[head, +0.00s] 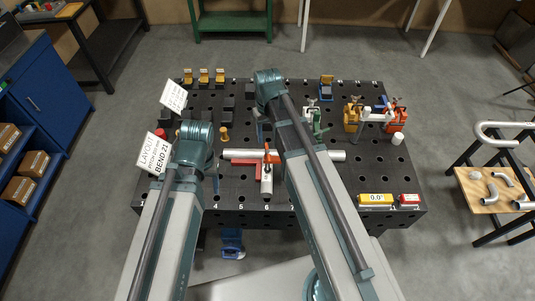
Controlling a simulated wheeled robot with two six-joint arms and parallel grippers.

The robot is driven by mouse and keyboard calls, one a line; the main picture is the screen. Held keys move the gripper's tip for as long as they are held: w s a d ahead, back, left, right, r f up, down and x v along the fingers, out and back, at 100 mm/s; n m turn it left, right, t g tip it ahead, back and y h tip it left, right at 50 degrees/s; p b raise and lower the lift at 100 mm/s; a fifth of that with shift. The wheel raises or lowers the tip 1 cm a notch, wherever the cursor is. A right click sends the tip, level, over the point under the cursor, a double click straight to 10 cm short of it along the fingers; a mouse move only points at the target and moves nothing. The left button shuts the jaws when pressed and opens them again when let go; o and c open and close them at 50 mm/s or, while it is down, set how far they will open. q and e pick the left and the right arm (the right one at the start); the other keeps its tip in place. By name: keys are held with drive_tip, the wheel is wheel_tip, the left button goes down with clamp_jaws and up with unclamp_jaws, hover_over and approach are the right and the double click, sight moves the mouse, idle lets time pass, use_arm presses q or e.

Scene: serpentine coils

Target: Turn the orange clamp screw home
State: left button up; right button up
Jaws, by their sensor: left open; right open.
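A black fixture table (330,205) with a grid of holes fills the middle of the head view. An orange-red clamp (396,119) stands at its right side; its screw is too small to make out. A red-orange clamp piece (267,157) sits upright by the silver tube (335,155) near the middle. My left gripper (216,182) is mostly hidden below its wrist, over the left part of the table. My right gripper (262,130) is partly hidden by its arm, above the table left of the green clamp (317,121). Both are open, with nothing seen in them.
A yellow clamp (352,117) stands close left of the orange-red one. A white cylinder (398,139) stands in front of it. A yellow level box (375,199) and a red box (409,199) lie at the front right. White label cards (154,153) stand at the left edge.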

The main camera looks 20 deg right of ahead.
sight(268, 151)
wheel_tip(268, 151, down, 8)
drive_tip(key=b, duration=0.7)
drive_tip(key=shift+f, duration=0.1)
clamp_jaws()
